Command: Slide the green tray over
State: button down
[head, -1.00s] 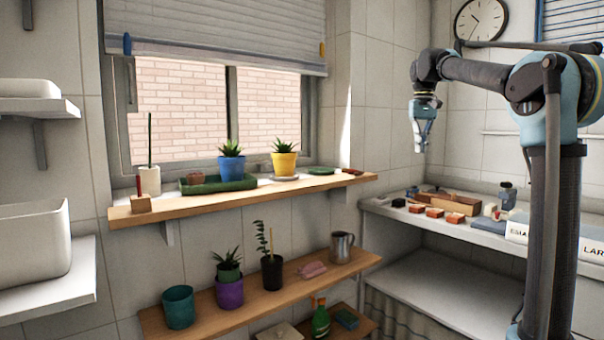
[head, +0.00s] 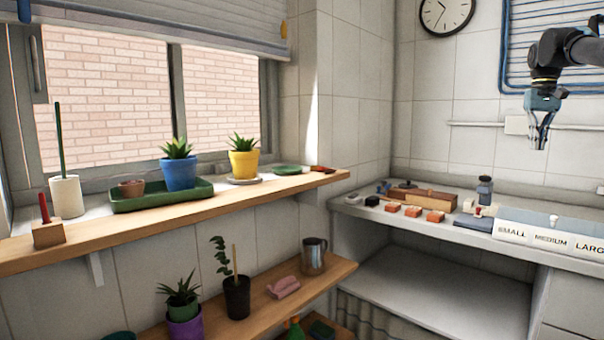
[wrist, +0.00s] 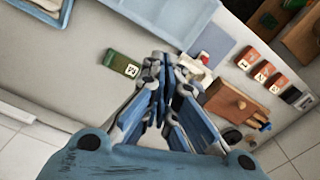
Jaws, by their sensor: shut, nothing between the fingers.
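The green tray (head: 128,203) lies on the wooden window shelf (head: 222,203) at the left of the head view. A blue pot (head: 180,174) with a spiky plant and a small terracotta pot (head: 131,188) stand in it. My gripper (head: 539,142) is shut and empty, up in the air at the right, over the white counter and far from the tray. In the wrist view my gripper (wrist: 161,125) points down at the counter, and the tray is not seen there.
On the shelf, a yellow pot (head: 243,163) stands right of the tray; a white holder (head: 66,196) and a wooden block (head: 48,233) stand left. The counter (head: 362,210) holds a wooden box (head: 424,198), orange blocks and labelled bins (head: 549,236).

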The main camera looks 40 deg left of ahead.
aim_at(162, 192)
jog(key=u, duration=0.1)
jog(key=k, duration=0.8)
jog(key=u, duration=1.7)
jog(key=i, duration=1)
